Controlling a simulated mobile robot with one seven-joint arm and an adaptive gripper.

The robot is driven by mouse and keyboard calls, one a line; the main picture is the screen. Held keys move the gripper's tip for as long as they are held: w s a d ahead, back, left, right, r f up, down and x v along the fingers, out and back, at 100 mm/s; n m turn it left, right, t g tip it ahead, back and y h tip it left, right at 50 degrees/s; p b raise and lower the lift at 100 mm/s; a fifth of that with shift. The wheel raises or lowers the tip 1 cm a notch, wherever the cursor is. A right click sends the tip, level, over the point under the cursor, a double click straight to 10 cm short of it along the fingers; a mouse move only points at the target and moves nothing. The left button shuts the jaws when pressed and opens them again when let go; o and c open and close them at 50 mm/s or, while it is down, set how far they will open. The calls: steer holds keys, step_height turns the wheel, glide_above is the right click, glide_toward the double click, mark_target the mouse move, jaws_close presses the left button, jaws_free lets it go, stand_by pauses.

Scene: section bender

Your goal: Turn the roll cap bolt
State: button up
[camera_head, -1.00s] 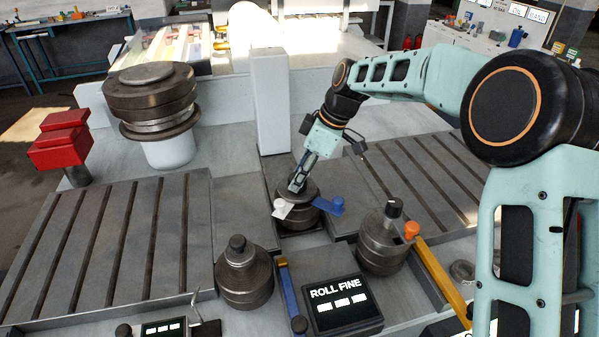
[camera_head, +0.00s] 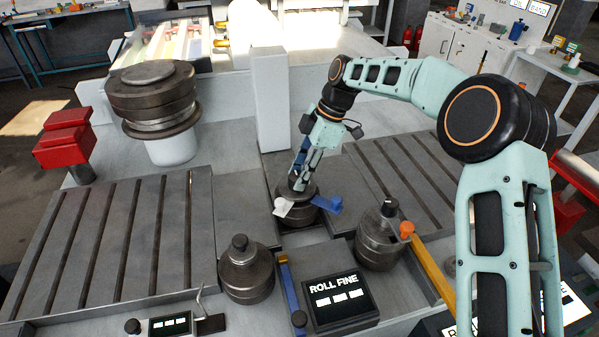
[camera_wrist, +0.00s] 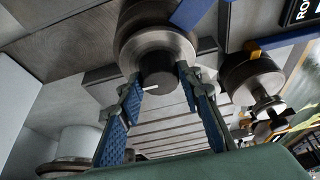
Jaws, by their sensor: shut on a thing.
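The middle roll (camera_head: 292,215) is a dark steel stack between the two slotted beds, with a blue lever (camera_head: 327,204) at its right and a white tab at its left. Its cap bolt (camera_wrist: 158,72) is a short dark cylinder with a white line, at the centre of the roll's face in the wrist view. My gripper (camera_head: 297,185) comes down on the roll top from above. It is shut on the bolt, with one blue-padded finger on each side in the wrist view (camera_wrist: 159,80). In the head view my fingers mostly hide the bolt.
Two more rolls (camera_head: 246,275) (camera_head: 378,240) stand nearer, by a blue handle (camera_head: 290,290) and a yellow lever (camera_head: 432,268). A "ROLL FINE" panel (camera_head: 340,300) is in front. A pale upright post (camera_head: 271,100) stands behind my gripper. A red block (camera_head: 65,140) is at left.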

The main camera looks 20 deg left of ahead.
steer(key=o, duration=1.2)
steer(key=shift+c, duration=0.2)
steer(key=v, duration=1.2)
steer(key=shift+a, duration=0.1)
